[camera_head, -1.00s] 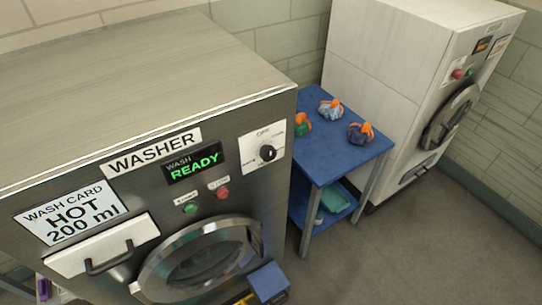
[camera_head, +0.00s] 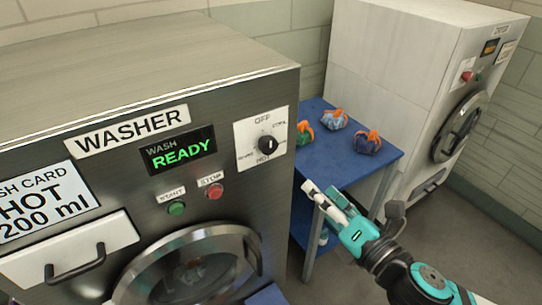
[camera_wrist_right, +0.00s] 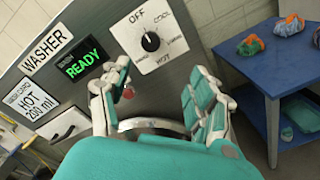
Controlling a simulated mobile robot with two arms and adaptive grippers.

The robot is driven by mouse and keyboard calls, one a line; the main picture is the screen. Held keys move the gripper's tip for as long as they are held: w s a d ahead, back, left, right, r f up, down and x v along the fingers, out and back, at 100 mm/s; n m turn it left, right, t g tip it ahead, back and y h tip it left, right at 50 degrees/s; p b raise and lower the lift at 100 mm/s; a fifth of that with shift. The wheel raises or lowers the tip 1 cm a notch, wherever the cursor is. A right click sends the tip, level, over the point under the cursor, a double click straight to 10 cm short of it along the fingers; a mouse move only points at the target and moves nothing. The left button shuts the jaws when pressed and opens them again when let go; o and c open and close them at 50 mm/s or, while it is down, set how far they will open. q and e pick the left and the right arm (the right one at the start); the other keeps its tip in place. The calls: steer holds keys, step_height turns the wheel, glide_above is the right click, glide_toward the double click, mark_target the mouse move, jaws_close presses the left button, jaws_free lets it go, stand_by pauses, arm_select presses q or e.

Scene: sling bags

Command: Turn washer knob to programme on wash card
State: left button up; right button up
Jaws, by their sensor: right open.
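The washer knob (camera_head: 267,145) is black and round on a white dial plate on the washer front. Its words include OFF at the top and HOT at the bottom; its exact setting is too small to read surely. The knob also shows in the right wrist view (camera_wrist_right: 150,41). The wash card (camera_head: 40,200) reads HOT, 200 ml. My right gripper (camera_head: 322,197) is open and empty, right of and below the knob, apart from it. In the right wrist view its fingers (camera_wrist_right: 156,88) are spread below the dial. My left gripper is not in view.
The washer display (camera_head: 180,151) reads WASH READY. A green start button (camera_head: 177,208) and red stop button (camera_head: 216,191) sit below it. A blue table (camera_head: 332,163) with several tied bundles stands right of the washer. A second white machine (camera_head: 400,80) stands behind.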

steer(key=r, duration=0.1)
steer(key=p, duration=0.5)
glide_toward(272, 147)
steer(key=shift+n, duration=0.3)
steer(key=x, duration=0.9)
steer(key=shift+w+r, duration=0.1)
steer(key=shift+r, duration=0.05)
steer(key=shift+w+a, duration=0.35)
steer(key=shift+w, duration=0.15)
steer(key=c, duration=1.2)
steer(key=shift+o, duration=0.2)
